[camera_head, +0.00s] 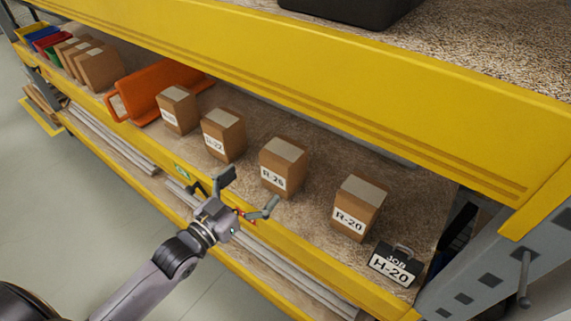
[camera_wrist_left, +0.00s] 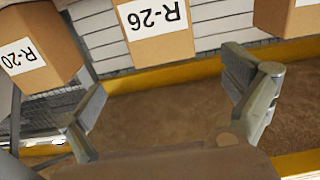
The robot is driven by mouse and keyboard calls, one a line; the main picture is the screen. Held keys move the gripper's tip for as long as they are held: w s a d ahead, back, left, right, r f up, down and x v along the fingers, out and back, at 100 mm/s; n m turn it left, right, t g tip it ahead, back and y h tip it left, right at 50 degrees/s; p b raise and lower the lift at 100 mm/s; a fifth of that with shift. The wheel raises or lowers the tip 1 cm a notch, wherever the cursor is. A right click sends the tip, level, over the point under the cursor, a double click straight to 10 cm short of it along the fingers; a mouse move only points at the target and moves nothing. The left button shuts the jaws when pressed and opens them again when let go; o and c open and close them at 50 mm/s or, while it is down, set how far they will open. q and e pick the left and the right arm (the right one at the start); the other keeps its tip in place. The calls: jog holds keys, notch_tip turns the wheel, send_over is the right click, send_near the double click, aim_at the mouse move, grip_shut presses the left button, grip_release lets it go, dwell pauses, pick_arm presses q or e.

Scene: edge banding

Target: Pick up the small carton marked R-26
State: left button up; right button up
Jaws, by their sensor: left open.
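The carton marked R-26 (camera_head: 284,165) is a small brown upright box with a pale tape strip on top and a white label on its front. It stands on the shelf board between two similar cartons. My left gripper (camera_head: 248,192) is open and empty, in front of this carton near the yellow shelf edge, apart from it. In the left wrist view, the R-26 carton (camera_wrist_left: 156,42) shows upside down at the top middle, beyond the open fingers (camera_wrist_left: 165,85). Its far end is cut off by the frame there. My right gripper is not in view.
A carton marked about 22 (camera_head: 224,135), another carton (camera_head: 178,110) and an orange bin (camera_head: 155,88) stand left. A yellow beam (camera_head: 330,75) runs above; the yellow shelf lip (camera_head: 265,240) runs below.

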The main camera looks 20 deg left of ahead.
aim_at(273, 165)
pick_arm(q)
jog(key=x, duration=0.7)
jog(key=shift+f+p, duration=0.1)
jog(key=shift+p, duration=0.25)
jog(key=shift+w+d, duration=0.1)
jog(key=shift+w, duration=0.45)
jog(key=x, duration=0.2)
jog(key=p+x, duration=0.1)
jog(key=shift+w+r, duration=0.25)
jog(key=shift+w, duration=0.05)
jog(key=shift+w+d+f, duration=0.1)
jog(key=shift+w+d, duration=0.1)
jog(key=shift+w, duration=0.2)
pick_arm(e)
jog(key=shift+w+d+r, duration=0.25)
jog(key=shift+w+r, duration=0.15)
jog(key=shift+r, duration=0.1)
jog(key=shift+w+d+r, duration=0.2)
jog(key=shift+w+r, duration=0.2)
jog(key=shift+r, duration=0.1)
pick_arm(q)
jog(key=shift+s, duration=0.1)
jog(key=shift+c, duration=0.8)
jog(key=c, duration=1.3)
jog(key=shift+c, duration=0.3)
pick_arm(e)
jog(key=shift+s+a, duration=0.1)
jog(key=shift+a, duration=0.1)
